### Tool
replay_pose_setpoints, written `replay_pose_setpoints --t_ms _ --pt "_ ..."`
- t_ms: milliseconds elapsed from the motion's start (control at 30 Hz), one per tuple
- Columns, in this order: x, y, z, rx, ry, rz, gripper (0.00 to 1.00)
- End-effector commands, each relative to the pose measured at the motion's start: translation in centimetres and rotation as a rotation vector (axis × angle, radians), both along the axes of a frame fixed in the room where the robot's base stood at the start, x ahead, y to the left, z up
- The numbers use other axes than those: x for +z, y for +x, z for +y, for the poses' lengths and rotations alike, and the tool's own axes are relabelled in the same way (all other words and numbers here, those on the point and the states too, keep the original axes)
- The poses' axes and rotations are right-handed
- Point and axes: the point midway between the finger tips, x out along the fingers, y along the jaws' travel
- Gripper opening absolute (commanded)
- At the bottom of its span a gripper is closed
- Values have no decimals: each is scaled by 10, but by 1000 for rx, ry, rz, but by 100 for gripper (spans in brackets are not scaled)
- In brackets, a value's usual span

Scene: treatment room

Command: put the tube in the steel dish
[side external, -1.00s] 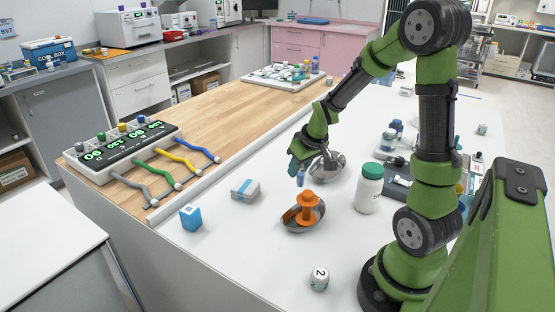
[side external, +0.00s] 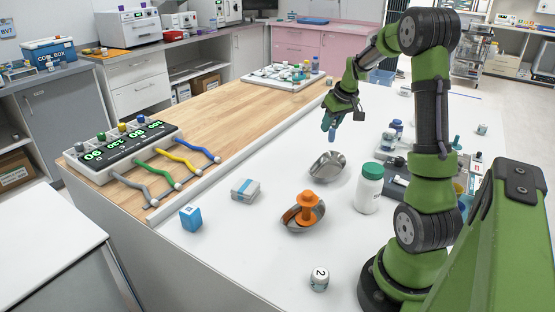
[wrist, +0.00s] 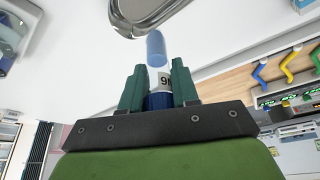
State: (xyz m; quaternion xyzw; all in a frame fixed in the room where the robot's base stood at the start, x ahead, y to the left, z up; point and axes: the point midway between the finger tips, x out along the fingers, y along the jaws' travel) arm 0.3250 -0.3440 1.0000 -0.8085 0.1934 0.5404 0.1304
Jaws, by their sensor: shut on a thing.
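My gripper (side external: 338,116) is shut on a small blue tube (side external: 332,134) and holds it in the air, its free end pointing down. In the wrist view the tube (wrist: 157,50) has a clear blue body, a white label and a dark blue end between the green fingers (wrist: 158,88). An empty oval steel dish (side external: 340,160) lies on the white table just below the tube, apart from it; its rim also shows at the top of the wrist view (wrist: 122,27). A second steel dish (side external: 291,225) nearer the camera holds an orange spool (side external: 308,207).
A white bottle with a green cap (side external: 369,188) stands right of the dishes. A blue-and-white box (side external: 245,190), a blue block (side external: 191,218) and a small white jar (side external: 319,279) stand on the table. Several bottles and devices crowd the right side.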

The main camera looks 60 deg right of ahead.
Motion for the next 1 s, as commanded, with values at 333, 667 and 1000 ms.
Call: replay_pose_setpoints --t_ms 333,667,1000 --pt "-41 0 1 -1 3 2 1" --pt "-79 0 1 -1 1 2 1" --pt "-102 0 1 -1 0 1 1"
